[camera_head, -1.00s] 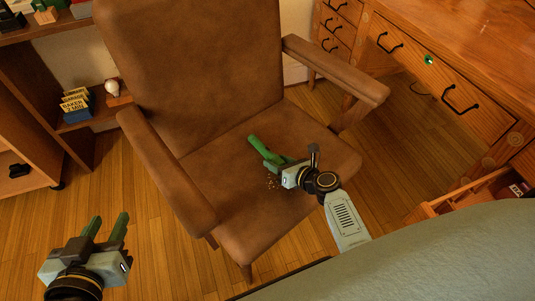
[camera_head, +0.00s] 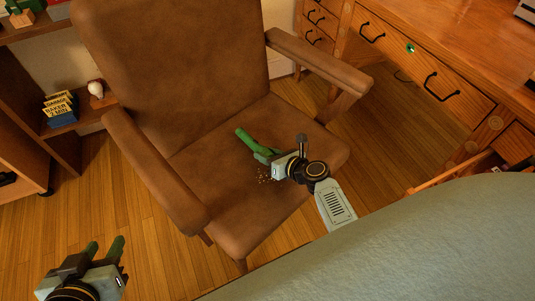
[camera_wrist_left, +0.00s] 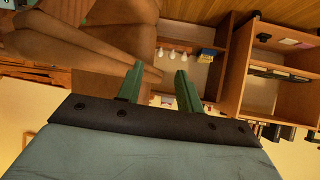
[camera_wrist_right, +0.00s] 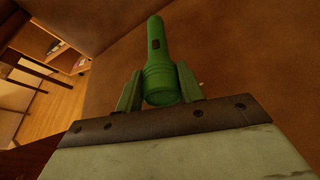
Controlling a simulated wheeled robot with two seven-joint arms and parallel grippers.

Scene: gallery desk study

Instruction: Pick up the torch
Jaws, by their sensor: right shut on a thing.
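The torch is green, with a wide ribbed head and a narrower handle with a dark switch. In the right wrist view the torch (camera_wrist_right: 156,55) has its head between the two fingers of my right gripper (camera_wrist_right: 158,88), which is shut on it. In the head view the torch (camera_head: 246,139) shows over the seat of the brown chair (camera_head: 222,205), its handle pointing up-left from my right gripper (camera_head: 266,158). I cannot tell whether it touches the seat. My left gripper (camera_head: 105,250) is open and empty at lower left, over the floor; its spread fingers also show in the left wrist view (camera_wrist_left: 160,88).
The chair's armrests (camera_head: 150,165) flank the seat, and its backrest rises behind. A wooden desk (camera_head: 440,60) with drawers stands at the right. A shelf with small boxes (camera_head: 60,108) is at the left. Small light specks (camera_head: 263,175) lie on the seat. Floor at lower left is clear.

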